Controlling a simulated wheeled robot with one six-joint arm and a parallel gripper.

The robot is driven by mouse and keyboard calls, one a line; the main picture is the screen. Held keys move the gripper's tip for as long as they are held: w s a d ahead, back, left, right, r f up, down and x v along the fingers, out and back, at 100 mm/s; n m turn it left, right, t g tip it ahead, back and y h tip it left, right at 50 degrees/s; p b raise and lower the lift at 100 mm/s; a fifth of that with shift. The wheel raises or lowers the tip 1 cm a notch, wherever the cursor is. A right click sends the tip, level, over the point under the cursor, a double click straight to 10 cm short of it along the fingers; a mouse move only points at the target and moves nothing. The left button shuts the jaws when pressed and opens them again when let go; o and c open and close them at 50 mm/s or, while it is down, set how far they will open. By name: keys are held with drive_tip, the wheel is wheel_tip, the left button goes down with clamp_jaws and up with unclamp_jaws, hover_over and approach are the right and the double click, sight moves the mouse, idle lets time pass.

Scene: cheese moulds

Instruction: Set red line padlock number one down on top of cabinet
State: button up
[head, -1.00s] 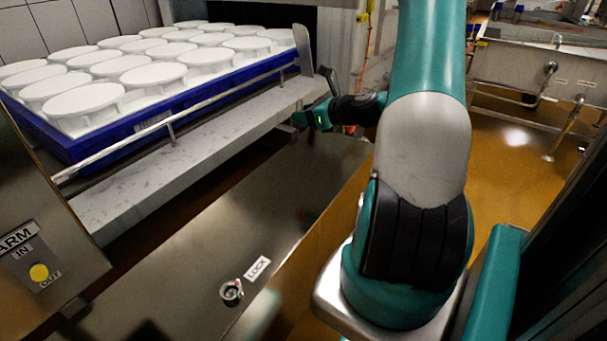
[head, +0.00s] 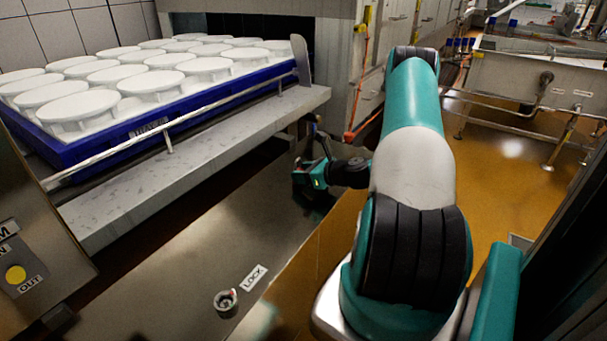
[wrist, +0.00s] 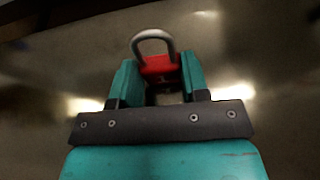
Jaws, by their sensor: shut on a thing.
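The red padlock (wrist: 158,68) with its grey metal shackle (wrist: 152,42) shows in the wrist view, between the two teal fingers. My gripper (wrist: 155,85) is shut on it, and the shackle points away from the wrist. In the head view my gripper (head: 312,178) is over the far part of the steel cabinet top (head: 190,250), right of the white shelf.
A blue crate (head: 110,155) of white cheese moulds stands on the pale shelf (head: 190,150) at left, with a metal rail (head: 215,105) along it. A round metal fitting (head: 226,299) sits by a LOCK label (head: 254,278) on the near cabinet top. The middle of that top is clear.

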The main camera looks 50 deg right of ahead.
drive_tip(key=shift+f, duration=0.15)
drive_tip(key=o, duration=1)
drive_tip(key=shift+c, duration=0.2)
